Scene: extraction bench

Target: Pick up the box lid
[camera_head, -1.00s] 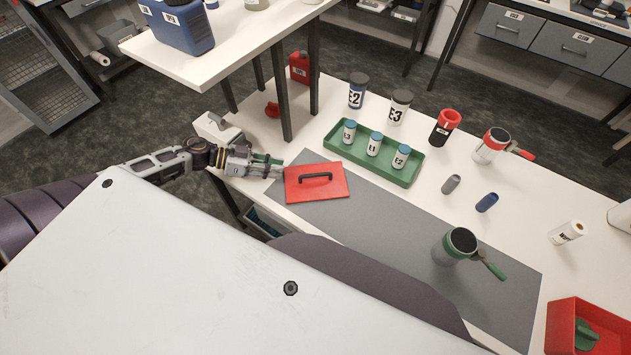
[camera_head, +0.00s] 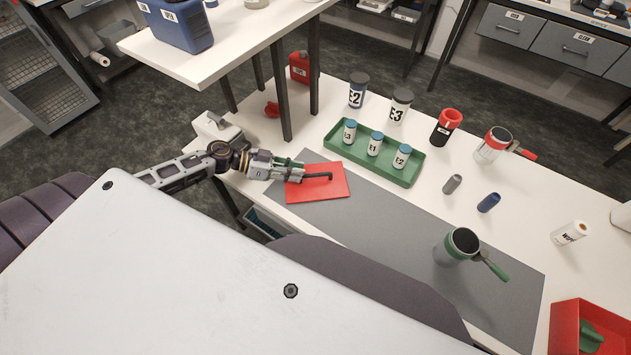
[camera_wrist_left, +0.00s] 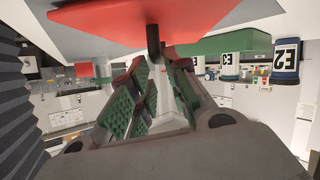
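The box lid (camera_head: 330,191) is a flat red plate lying on the left end of the grey mat (camera_head: 400,242). Its black bar handle (camera_head: 320,177) stands up from the middle. My left gripper (camera_head: 300,175) reaches in from the left over the lid, its fingertips at the left end of the handle. In the left wrist view, which looks upside down, the fingers (camera_wrist_left: 157,66) are apart, with the handle (camera_wrist_left: 153,40) between their tips and the red lid (camera_wrist_left: 210,18) beyond. I see no firm grip on the handle. My right gripper is not in view.
A green tray (camera_head: 345,153) with several small vials stands behind the lid. A raised white shelf (camera_head: 240,45) with dark legs is at the back left. A green-banded mug (camera_head: 455,248) stands on the mat, and a red box (camera_head: 565,320) is at the front right.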

